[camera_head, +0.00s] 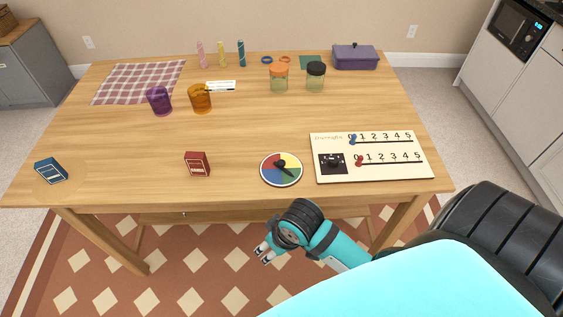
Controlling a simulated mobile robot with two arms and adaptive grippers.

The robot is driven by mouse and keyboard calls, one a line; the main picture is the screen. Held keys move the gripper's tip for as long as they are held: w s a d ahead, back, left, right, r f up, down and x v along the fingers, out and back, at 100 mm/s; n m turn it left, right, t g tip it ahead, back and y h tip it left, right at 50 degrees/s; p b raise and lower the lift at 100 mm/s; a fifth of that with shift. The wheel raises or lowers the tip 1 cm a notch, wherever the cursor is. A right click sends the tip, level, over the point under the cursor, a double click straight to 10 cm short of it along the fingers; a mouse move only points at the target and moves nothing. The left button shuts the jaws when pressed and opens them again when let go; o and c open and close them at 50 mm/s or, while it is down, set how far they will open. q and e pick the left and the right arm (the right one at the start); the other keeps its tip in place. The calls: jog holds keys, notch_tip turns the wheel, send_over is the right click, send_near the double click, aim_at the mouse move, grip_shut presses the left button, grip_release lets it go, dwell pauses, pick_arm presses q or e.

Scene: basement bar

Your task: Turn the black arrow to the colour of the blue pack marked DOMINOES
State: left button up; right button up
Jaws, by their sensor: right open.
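The round spinner disc (266,177) lies near the table's front edge, with red, yellow, green and blue sectors. Its black arrow (284,168) has a dark hub and seems to point to the lower right, towards green; this is small to read. A blue pack (51,170) stands at the table's front left; its lettering is too small to read. A dark red pack (197,164) stands left of the disc. My right gripper (264,253) is open and empty, in front of the table edge and apart from the disc. My left gripper is out of view.
A scoreboard (394,170) with blue and red sliders lies right of the disc. Purple (160,101) and orange (200,99) glasses, two jars (279,80) and a purple box (355,57) stand farther back. The tabletop (240,140) between the packs and disc is clear.

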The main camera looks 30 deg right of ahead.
jog(key=w+r, duration=0.4)
jog(key=w, duration=0.2)
notch_tip(320, 180, up, 17)
jog(key=m+g+h, duration=0.2)
jog(key=m+g, duration=0.1)
jog(key=m, duration=0.5)
send_over(281, 162)
notch_tip(281, 162, down, 17)
jog(key=shift+f, duration=0.1)
jog(key=shift+c, duration=0.2)
grip_shut()
